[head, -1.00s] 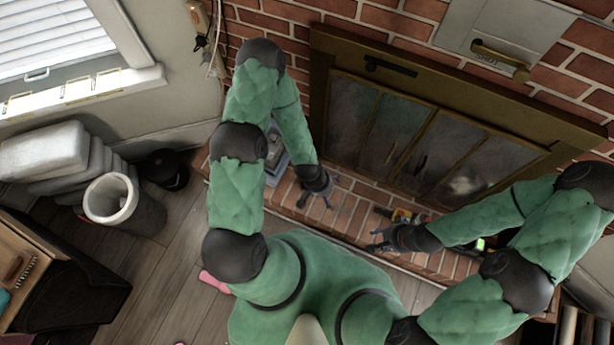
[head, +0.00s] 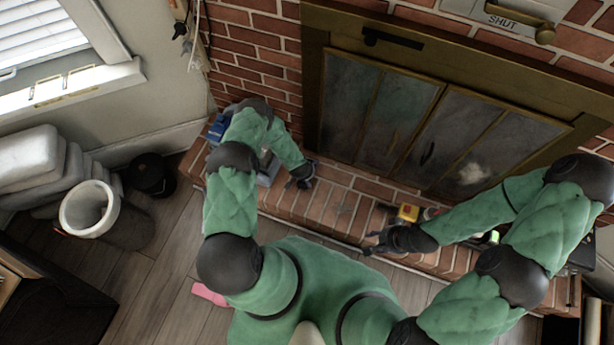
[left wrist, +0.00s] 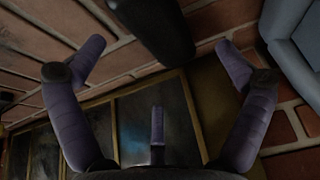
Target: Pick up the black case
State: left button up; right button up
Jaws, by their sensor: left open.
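In the left wrist view a long dark object (left wrist: 158,28) reaches in from the top edge, between my left fingertips and apart from both. It may be the black case, but only part of it shows and I cannot be sure. My left gripper (head: 303,182) is open and empty over the left part of the brick hearth; its spread fingers also show in the left wrist view (left wrist: 160,46). My right gripper (head: 372,243) looks open and empty near the hearth's front edge. A black box-like thing (head: 582,256) stands at the far right, partly hidden by my right arm.
The brick hearth (head: 335,205) runs below the glass-doored fireplace (head: 400,120). A blue-grey container (left wrist: 296,38) is beside my left gripper. A yellow item (head: 408,212) lies near my right forearm. A white bin (head: 88,207) and black round container (head: 150,176) stand left.

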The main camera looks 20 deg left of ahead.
pick_arm(q)
jog(key=b+x, duration=0.2)
jog(key=x, duration=0.1)
jog(key=b+x, duration=0.1)
jog(key=x, duration=0.1)
jog(key=shift+s+d+f, duration=0.2)
jog(key=shift+s+d, duration=0.1)
jog(key=shift+w+f, duration=0.25)
jog(key=shift+f, duration=0.15)
jog(key=c, duration=1.1)
